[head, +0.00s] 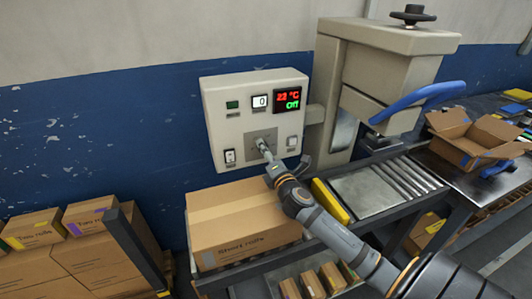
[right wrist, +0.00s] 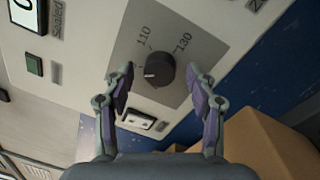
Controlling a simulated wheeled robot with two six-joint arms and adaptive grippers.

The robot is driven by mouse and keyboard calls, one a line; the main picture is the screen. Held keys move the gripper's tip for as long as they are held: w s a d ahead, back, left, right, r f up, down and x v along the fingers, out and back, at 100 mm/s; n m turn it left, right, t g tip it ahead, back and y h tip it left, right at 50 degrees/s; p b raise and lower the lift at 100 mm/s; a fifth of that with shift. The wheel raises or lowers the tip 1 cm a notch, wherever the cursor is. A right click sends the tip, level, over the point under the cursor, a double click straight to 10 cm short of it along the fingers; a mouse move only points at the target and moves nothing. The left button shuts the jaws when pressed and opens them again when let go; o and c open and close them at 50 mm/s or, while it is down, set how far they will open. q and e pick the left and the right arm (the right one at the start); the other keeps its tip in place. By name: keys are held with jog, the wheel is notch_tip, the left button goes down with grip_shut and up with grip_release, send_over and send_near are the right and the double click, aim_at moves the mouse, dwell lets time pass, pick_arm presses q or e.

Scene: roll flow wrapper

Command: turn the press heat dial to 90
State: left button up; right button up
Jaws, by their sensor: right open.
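The press heat dial (right wrist: 160,70) is a round black knob on a grey plate, seen in the right wrist view. A pale mark on it lies toward the picture's left; the labels 110 and 130 show beside it. My right gripper (right wrist: 160,82) is open, with one finger on each side of the knob and gaps between. In the head view my right gripper (head: 264,150) reaches the grey plate of the control box (head: 222,105) and hides the dial. The display (head: 288,100) shows about 22 °C in red and "Off" in green. My left gripper is not in view.
The box also has a small display (head: 260,102) reading 0, a green button (head: 232,105) and a white switch (head: 230,156). A large carton (head: 240,225) stands below it. The press (head: 385,70) with its blue handle stands to the right.

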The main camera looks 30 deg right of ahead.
jog(key=v, duration=1.2)
jog(key=shift+a, duration=0.1)
jog(key=shift+f, duration=0.1)
